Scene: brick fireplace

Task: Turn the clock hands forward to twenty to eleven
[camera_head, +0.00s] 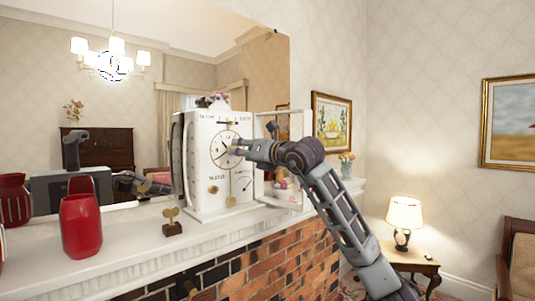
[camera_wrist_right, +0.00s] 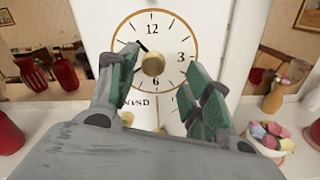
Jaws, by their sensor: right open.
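The white clock (camera_head: 206,190) stands upright on the mantel, and its glazed door (camera_head: 293,150) hangs open to the right. In the right wrist view the round dial (camera_wrist_right: 180,38) has a gold rim and a brass knob (camera_wrist_right: 153,64) at its centre. A black hand (camera_wrist_right: 143,49) points up-left, towards about ten or eleven; I cannot make out the other hand clearly. My right gripper (camera_head: 240,148) is in front of the dial. In the wrist view its green fingers (camera_wrist_right: 165,75) are spread, one on each side of the knob, and cover part of the dial's left edge. My left gripper is not directly in view.
A brass key on a dark base (camera_head: 172,222) and a red jar (camera_head: 80,226) stand left of the clock on the mantel (camera_head: 150,252). A bowl of coloured things (camera_wrist_right: 270,137) is right of the clock. A mirror backs the mantel. A lamp (camera_head: 404,214) stands lower right.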

